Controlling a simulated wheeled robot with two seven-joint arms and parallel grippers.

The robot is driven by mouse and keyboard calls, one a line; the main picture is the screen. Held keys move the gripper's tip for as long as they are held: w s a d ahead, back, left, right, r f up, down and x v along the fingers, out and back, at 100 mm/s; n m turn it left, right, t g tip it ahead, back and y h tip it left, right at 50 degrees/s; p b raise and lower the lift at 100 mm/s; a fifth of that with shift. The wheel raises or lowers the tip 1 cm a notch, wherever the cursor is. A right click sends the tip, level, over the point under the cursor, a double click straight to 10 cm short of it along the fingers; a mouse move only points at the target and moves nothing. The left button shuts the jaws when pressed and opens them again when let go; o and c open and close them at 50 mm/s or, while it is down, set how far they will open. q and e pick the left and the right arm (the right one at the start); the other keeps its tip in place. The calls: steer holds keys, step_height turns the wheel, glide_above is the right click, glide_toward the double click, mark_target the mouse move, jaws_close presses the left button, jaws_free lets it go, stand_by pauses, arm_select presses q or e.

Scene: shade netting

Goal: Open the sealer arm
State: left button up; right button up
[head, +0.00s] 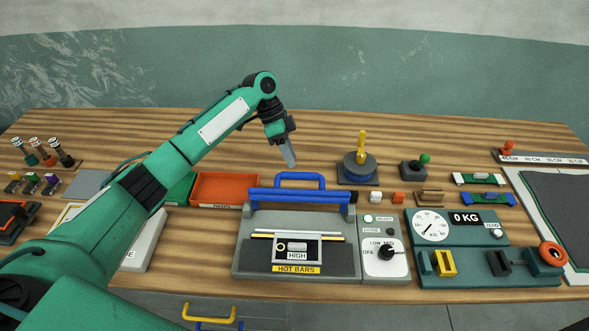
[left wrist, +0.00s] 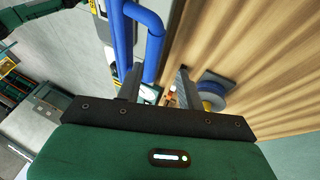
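The sealer (head: 245,245) is a grey machine in the middle of the bench, with a "HOT BARS" label on its front. Its blue sealer arm (head: 270,196) spans the back of the base, and a blue loop handle (head: 300,176) stands behind and above that bar. The bars in front of it are uncovered. My left gripper (head: 290,158) hangs just above and behind the handle, fingertips down. In the left wrist view, its two fingers (left wrist: 158,88) are apart with nothing held between them. The blue handle (left wrist: 152,45) shows beside the left finger there. My right gripper is not in view.
A dial panel (head: 385,262) adjoins the sealer on its right, then a green weighing scale (head: 470,232). An orange tray (head: 225,188) stands left of the handle. A blue-grey spool with a yellow post (head: 358,165) stands behind right. The bench behind the handle is mostly clear.

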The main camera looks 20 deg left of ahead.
arm_select(q)
steer(key=b+v, duration=0.2)
steer(key=v, duration=0.7)
